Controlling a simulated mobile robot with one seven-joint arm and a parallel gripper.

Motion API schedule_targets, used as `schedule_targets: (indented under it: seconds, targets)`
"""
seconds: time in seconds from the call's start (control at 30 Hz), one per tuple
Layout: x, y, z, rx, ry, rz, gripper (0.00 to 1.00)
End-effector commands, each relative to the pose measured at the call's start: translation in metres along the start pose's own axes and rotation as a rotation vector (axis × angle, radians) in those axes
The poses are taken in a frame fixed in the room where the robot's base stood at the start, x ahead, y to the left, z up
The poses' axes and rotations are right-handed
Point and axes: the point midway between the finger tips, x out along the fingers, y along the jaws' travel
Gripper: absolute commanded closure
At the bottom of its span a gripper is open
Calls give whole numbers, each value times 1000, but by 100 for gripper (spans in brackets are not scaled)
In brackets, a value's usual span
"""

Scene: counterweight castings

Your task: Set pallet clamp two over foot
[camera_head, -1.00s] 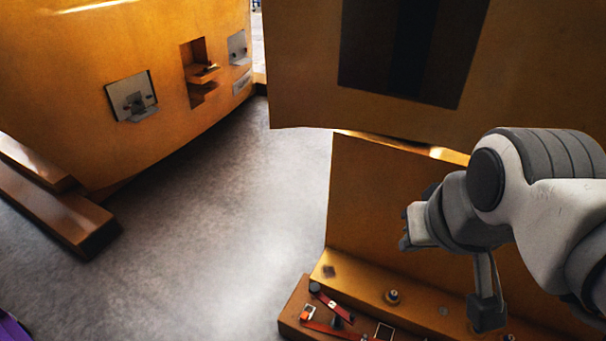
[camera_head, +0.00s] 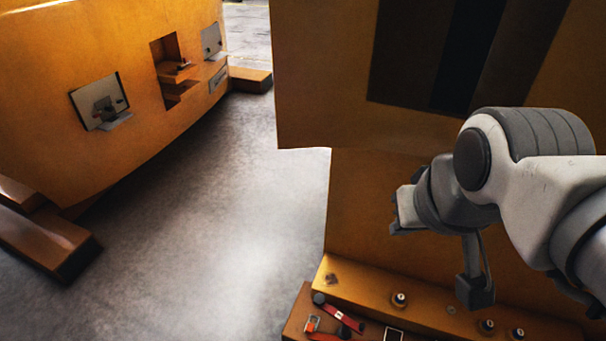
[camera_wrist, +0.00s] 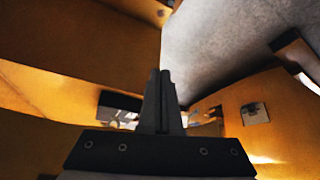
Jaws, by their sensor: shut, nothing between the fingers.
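Red clamp bars lie on the brown pallet (camera_head: 294,326) at the bottom of the head view. One red clamp (camera_head: 345,319) has a dark round knob at its left end. Another red bar (camera_head: 324,337) is cut by the bottom edge. I cannot tell which is clamp two. The orange foot (camera_head: 365,297) of the near casting runs beside them, with several round fittings on top. My gripper (camera_head: 394,214) is above and apart from the foot. In the wrist view its fingers (camera_wrist: 160,74) are together, with nothing between them.
The near orange casting (camera_head: 330,110) rises behind my arm. Another orange casting (camera_head: 60,140) with grey plates stands at left, brown beams (camera_head: 45,245) by it. Grey floor (camera_head: 210,230) between them is clear. A small orange-and-white item (camera_head: 312,323) lies on the pallet.

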Motion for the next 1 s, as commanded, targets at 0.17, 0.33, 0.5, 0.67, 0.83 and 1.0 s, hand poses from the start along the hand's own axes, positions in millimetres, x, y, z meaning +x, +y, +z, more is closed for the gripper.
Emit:
schedule_targets:
  seconds: [0.17, 0.33, 0.5, 0.67, 0.83, 1.0]
  targets:
    - [0, 0, 0, 0, 0, 0, 100]
    - [12, 0, 3, -13, -9, 3, 100]
    - [58, 2, 9, -75, -53, 26, 100]
    - [118, 3, 4, -199, -125, 69, 100]
    - [166, -1, -14, -353, -196, 120, 100]
    - [218, -11, -29, -522, -259, 170, 100]
